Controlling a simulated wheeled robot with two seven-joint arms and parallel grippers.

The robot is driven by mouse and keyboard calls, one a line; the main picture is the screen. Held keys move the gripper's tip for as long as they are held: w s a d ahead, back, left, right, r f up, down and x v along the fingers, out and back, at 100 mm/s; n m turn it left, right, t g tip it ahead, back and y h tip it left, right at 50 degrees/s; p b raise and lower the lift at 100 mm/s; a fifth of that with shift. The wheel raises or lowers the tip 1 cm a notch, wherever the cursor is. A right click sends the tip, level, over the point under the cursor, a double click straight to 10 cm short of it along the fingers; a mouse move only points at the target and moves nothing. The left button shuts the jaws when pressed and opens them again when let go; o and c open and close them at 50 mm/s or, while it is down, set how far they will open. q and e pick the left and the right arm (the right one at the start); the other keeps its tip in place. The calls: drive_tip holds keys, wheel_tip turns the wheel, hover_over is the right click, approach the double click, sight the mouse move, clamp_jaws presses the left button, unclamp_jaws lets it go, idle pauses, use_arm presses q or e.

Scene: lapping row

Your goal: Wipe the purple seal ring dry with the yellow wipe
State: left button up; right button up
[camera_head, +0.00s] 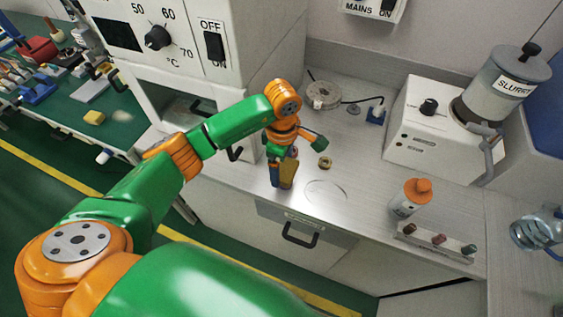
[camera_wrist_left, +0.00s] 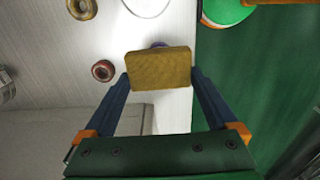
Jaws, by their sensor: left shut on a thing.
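My left gripper (camera_head: 283,182) is low over the front part of the metal worktop. Its two blue fingers are shut on the yellow wipe (camera_head: 289,172), a mustard block that shows between the fingertips in the left wrist view (camera_wrist_left: 158,72). A small purple edge, which looks like the purple seal ring (camera_wrist_left: 158,44), shows just past the wipe's far side in that view. The wipe hides the rest of it, and I cannot tell whether they touch. My right gripper is not in view.
A brass ring (camera_head: 324,163) and a reddish-brown ring (camera_wrist_left: 103,70) lie close by. A bottle with an orange cap (camera_head: 411,197) and a rack of small pegs (camera_head: 436,242) stand to the right. The slurry machine (camera_head: 445,130) is at the back right. The worktop's front edge is near the gripper.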

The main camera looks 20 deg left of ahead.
use_arm(q)
drive_tip(key=shift+f+b, duration=0.8)
drive_tip(key=shift+f, duration=1.2)
drive_tip(key=shift+c, duration=0.5)
drive_tip(key=shift+d+r, duration=0.1)
drive_tip(key=shift+d, duration=0.1)
